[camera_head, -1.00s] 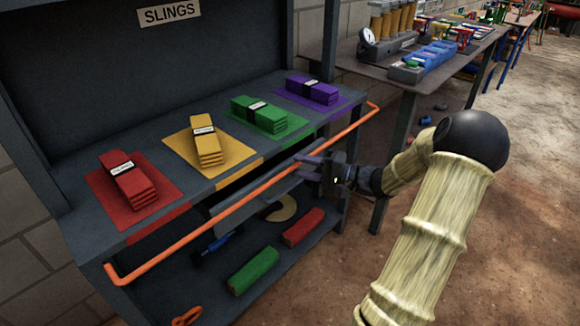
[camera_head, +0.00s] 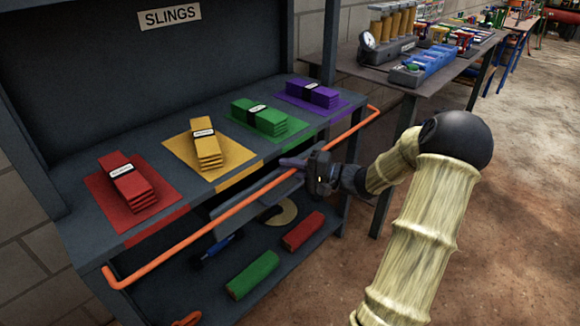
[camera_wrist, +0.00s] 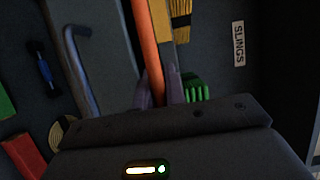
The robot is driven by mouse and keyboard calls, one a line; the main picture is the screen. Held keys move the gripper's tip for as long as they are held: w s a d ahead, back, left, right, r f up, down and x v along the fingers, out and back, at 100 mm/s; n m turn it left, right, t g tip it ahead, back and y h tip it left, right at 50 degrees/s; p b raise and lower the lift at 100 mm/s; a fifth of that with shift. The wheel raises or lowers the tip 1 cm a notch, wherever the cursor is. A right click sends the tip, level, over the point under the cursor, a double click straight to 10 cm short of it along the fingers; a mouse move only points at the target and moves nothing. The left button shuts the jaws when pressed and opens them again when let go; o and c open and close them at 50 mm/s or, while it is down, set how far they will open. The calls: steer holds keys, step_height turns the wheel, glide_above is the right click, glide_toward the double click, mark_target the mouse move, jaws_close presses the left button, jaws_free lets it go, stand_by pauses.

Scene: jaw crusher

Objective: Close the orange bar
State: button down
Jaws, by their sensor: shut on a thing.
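The orange bar (camera_head: 215,222) runs along the front of the sling shelf, with bent ends at the front left and the right. My gripper (camera_head: 296,163) is at the right part of the bar, its fingers shut on it. In the wrist view, the orange bar (camera_wrist: 147,50) runs down between the two dark fingers (camera_wrist: 158,92) of my gripper. The fingers hide a short piece of the bar.
The shelf holds red (camera_head: 127,183), yellow (camera_head: 205,148), green (camera_head: 260,117) and purple (camera_head: 313,94) sling stacks on coloured mats. A lower shelf holds green (camera_head: 252,274) and red (camera_head: 303,231) rolls. A loaded table (camera_head: 385,75) stands behind right. Open floor lies to the right.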

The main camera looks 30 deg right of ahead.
steer(key=shift+r+g+p, duration=0.25)
steer(key=shift+g+p, duration=0.15)
steer(key=shift+p, duration=0.3)
steer(key=h+p, duration=0.1)
steer(key=p, duration=0.1)
steer(key=shift+r+m+g+p, duration=0.3)
steer(key=shift+r+g+p, duration=0.05)
steer(key=shift+r+g, duration=0.05)
steer(key=r+m+g+h+p, duration=0.1)
steer(key=g+p, duration=0.3)
steer(key=p, duration=0.5)
steer(key=w+r+m+g+h+p, duration=0.1)
steer(key=g+h+p, duration=0.2)
steer(key=p, duration=0.7)
steer(key=w+a+r+m+g+h+p, duration=0.1)
steer(key=g+h+p, duration=0.1)
steer(key=g+p, duration=0.4)
steer(key=shift+w+m+h+p, duration=0.1)
steer(key=shift+m+h+p, duration=0.3)
steer(key=shift+p, duration=1.85)
steer(key=shift+w+f+g+h, duration=0.1)
steer(key=shift+w+g+h, duration=0.15)
steer(key=shift+g, duration=0.85)
steer(key=shift+p, duration=0.3)
steer(key=c, duration=1.5)
jaws_free()
